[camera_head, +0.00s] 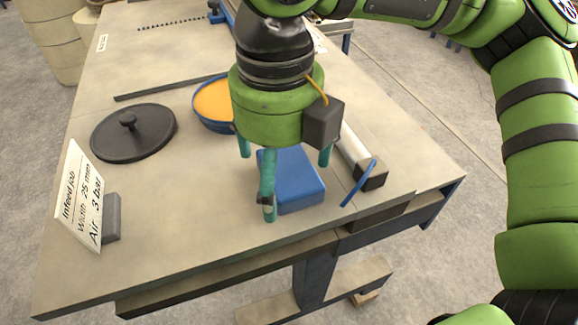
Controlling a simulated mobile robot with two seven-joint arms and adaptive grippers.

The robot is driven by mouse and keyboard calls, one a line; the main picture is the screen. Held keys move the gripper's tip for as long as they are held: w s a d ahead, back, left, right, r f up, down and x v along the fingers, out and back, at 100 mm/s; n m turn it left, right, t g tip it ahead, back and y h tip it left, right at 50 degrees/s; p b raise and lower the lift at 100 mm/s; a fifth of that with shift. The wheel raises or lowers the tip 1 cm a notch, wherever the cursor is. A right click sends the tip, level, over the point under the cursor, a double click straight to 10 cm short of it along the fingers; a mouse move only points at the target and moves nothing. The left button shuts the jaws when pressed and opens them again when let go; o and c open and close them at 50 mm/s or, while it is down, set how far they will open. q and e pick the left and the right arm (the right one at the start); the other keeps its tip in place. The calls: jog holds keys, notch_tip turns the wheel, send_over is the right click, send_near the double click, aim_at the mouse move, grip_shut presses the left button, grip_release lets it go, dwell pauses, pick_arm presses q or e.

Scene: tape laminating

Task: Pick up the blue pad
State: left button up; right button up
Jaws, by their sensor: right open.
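The blue pad (300,190) is a thick blue block lying on the table near its front right part. My right gripper (283,176) comes down over it from above, with teal fingers spread. One finger stands in front at the pad's left side, one is by its far right side, and a third shows at the far left. The gripper is open; whether any finger touches the pad cannot be told. The gripper body hides the pad's far part. My left gripper is not in view.
A round black lid with a knob (133,132) and a blue-rimmed pan with orange contents (212,101) lie to the left. A sign (82,195) stands at the front left. A tool with a black block (371,174) and a blue strip (358,184) lies close right of the pad.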

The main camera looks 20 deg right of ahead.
aim_at(283, 171)
jog(key=c, duration=1)
jog(key=shift+o, duration=0.2)
jog(key=shift+r, duration=0.1)
jog(key=shift+r, duration=0.25)
jog(key=r+b, duration=0.1)
jog(key=r, duration=0.2)
jog(key=shift+s+d+r+b, duration=0.1)
jog(key=shift+d+r+b, duration=0.1)
jog(key=shift+r+b, duration=0.15)
jog(key=s+d+r, duration=0.6)
jog(key=s+d, duration=0.1)
jog(key=s, duration=0.1)
jog(key=shift+s+d+r+b, duration=0.2)
jog(key=shift+d+r+b, duration=0.05)
jog(key=shift+r+b, duration=0.15)
